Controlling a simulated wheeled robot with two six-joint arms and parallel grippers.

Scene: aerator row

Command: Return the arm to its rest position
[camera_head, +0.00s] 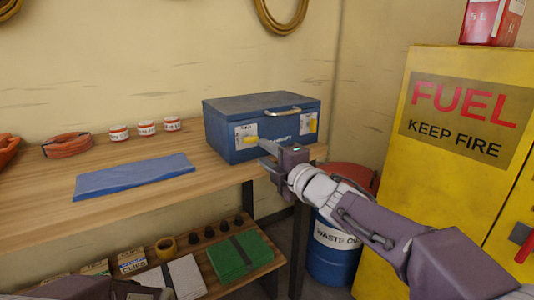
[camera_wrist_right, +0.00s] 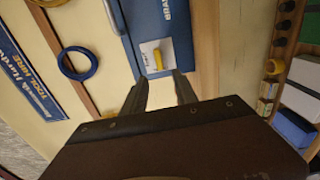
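My right gripper (camera_head: 266,151) is in front of the blue metal toolbox (camera_head: 223,117), near its left latch (camera_head: 246,131). In the right wrist view its two fingers (camera_wrist_right: 160,78) stand apart with nothing between them. The latch plate with its yellow tab (camera_wrist_right: 157,60) lies just beyond the fingertips; I cannot tell whether they touch it. The toolbox lid is closed. The right latch (camera_head: 309,126) has a yellow tab too. My right arm reaches in from the lower right. Part of my left arm shows at the bottom left edge, but its gripper is out of view.
A lower shelf holds a green item (camera_head: 239,256). A waste oil drum (camera_head: 333,252) and yellow fuel cabinet (camera_head: 433,66) stand right, close to my arm.

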